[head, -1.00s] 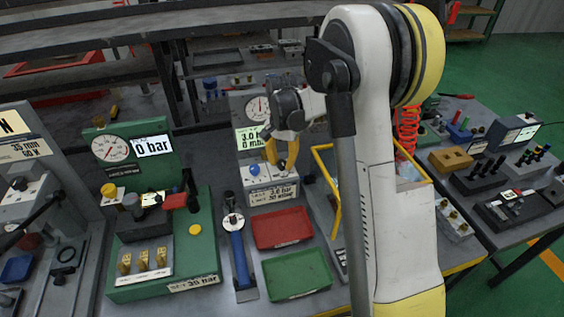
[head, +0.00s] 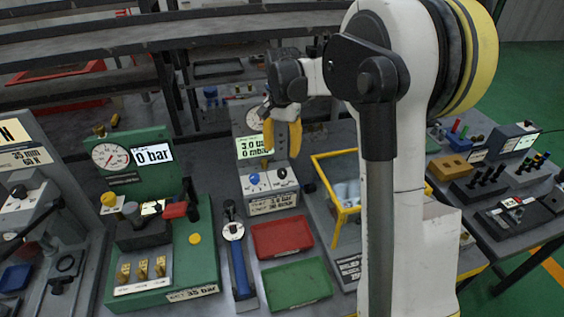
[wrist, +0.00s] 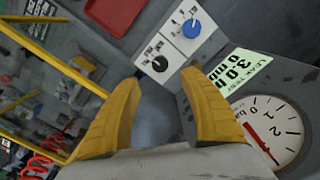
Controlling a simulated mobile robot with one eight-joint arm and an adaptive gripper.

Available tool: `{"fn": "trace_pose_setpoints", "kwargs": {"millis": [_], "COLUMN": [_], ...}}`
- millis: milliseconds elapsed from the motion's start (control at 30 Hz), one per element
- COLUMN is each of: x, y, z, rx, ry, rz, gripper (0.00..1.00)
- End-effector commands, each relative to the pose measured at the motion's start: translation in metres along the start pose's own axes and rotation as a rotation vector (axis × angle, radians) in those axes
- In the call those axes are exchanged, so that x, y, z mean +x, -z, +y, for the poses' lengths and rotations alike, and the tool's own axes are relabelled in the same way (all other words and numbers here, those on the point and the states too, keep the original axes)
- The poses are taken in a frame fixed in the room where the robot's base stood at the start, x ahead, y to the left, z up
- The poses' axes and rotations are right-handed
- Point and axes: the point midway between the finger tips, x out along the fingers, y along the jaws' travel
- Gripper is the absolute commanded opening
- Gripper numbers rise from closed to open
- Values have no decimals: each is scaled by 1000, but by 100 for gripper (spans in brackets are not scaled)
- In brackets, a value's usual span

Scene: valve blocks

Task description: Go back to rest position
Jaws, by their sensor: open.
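My gripper (head: 282,136) is open and empty, with two yellow fingers pointing down. In the head view it hangs in the air in front of the leak test unit (head: 253,147), beside that unit's display reading 3.0 bar. In the wrist view my gripper (wrist: 160,115) shows both fingers apart with nothing between them. The leak test unit's blue knob (wrist: 192,28), black knob (wrist: 159,64) and round gauge (wrist: 270,130) lie beyond the fingers.
A yellow-framed enclosure (head: 343,210) stands right of the gripper, close below my arm. A red tray (head: 281,238) and a green tray (head: 297,284) lie on the bench. A green pressure station (head: 200,262) stands left. Shelving (head: 200,40) runs behind. Open air surrounds the gripper.

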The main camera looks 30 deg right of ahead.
Motion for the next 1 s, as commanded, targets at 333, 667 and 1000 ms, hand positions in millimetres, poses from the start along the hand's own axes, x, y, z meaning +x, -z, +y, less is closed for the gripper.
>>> {"fn": "trace_pose_setpoints", "kwargs": {"millis": [333, 667, 1000], "x": [-27, -27, -59], "y": [0, 0, -43], "z": [0, 0, 10], "rx": [0, 0, -132], "ry": [0, 0, 55], "rz": [0, 0, 74], "gripper": [52, 52, 52]}}
